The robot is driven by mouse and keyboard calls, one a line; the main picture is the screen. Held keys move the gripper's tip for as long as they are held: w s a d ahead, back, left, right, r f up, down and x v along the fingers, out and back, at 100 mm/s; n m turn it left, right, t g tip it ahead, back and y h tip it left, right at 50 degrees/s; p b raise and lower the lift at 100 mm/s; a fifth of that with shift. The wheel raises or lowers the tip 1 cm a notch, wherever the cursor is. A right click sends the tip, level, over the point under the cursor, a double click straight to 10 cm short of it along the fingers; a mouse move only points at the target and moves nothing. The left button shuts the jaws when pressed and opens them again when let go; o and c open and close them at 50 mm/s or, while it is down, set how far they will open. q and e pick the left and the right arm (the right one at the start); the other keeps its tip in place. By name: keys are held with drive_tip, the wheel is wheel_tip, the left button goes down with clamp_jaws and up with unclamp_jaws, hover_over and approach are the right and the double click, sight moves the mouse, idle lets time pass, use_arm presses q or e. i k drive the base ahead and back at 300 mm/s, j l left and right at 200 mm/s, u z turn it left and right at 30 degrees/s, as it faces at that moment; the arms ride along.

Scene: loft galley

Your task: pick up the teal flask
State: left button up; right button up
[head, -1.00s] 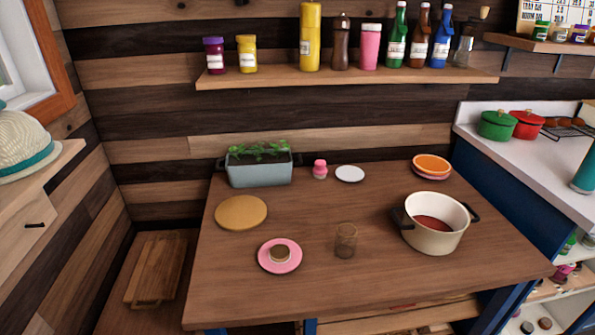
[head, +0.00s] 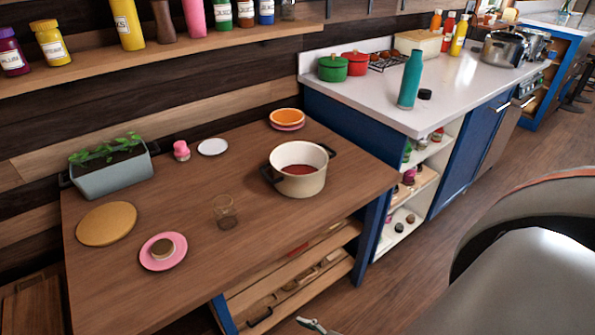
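The teal flask (head: 410,82) stands upright on the white counter (head: 370,95), near its front edge, in the upper right of the head view. A small black round thing (head: 424,94) lies on the counter just right of its base. Nothing touches the flask. A large grey link, apparently of my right arm, fills the lower right corner. A small pale tip (head: 316,326) at the bottom edge may be part of my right gripper; too little shows to tell its state. My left gripper is not in view.
A green pot (head: 332,69) and a red pot (head: 355,63) stand left of the flask, behind it. The wooden table (head: 190,205) to the left carries a cream pot (head: 300,180), a glass (head: 224,212) and plates. Open floor (head: 400,265) lies before the counter.

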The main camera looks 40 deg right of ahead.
sight(414, 67)
drive_tip(key=l+z, duration=0.95)
drive_tip(key=i+l+z, duration=0.15)
drive_tip(key=l+z, duration=0.15)
drive_tip(key=z, duration=0.2)
